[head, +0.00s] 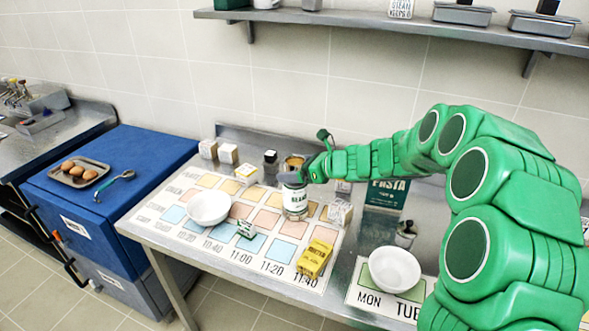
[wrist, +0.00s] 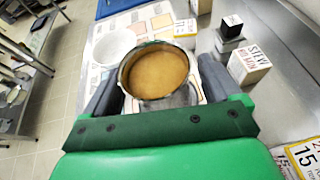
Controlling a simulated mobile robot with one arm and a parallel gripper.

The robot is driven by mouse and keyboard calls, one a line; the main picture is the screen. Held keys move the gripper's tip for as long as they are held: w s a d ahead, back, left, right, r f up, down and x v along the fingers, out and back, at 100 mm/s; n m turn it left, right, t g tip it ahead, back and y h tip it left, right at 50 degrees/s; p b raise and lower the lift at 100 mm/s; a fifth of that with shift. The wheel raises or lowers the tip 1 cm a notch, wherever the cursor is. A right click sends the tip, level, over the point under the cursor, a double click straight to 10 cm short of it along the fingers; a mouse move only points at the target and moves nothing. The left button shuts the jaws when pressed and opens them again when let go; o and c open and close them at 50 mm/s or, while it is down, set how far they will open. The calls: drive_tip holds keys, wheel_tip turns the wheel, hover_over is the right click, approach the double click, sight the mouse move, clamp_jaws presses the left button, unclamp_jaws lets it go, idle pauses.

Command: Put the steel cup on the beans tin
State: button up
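The steel cup (wrist: 127,62) is a round metal vessel with a flat brown surface inside. In the wrist view it sits between the two dark fingers of my gripper (wrist: 160,85), which appear to press on its sides. In the head view the cup's brown top (head: 294,162) shows beside my gripper (head: 297,174), with a finger covering its lower part. The white-labelled beans tin (head: 295,201) stands directly below on the table mat. The finger hides the tin's top, so I cannot tell whether cup and tin touch. The cup looks upright.
A white bowl (head: 209,207) stands left of the tin. A yellow box (head: 315,259), a small green-and-white box (head: 246,229) and a patterned box (head: 340,212) are nearby. A dark-topped item (head: 271,161) and the green pasta box (head: 384,195) stand behind. Another bowl (head: 394,268) is at right.

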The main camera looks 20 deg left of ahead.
drive_tip(key=shift+r, duration=0.15)
drive_tip(key=v, duration=1.2)
drive_tip(key=s+d+r+n+g+h, duration=0.25)
drive_tip(key=s+n, duration=0.35)
drive_tip(key=s, duration=0.5)
drive_tip(key=s+d+f+n+h, duration=0.1)
drive_tip(key=s+d+n+h, duration=1)
drive_tip(key=s+d, duration=1.9)
drive_tip(key=s+n, duration=0.1)
drive_tip(key=n, duration=0.1)
drive_tip(key=shift+s+f+n, duration=0.15)
drive_tip(key=shift+s+n, duration=0.15)
drive_tip(key=shift+s, duration=0.05)
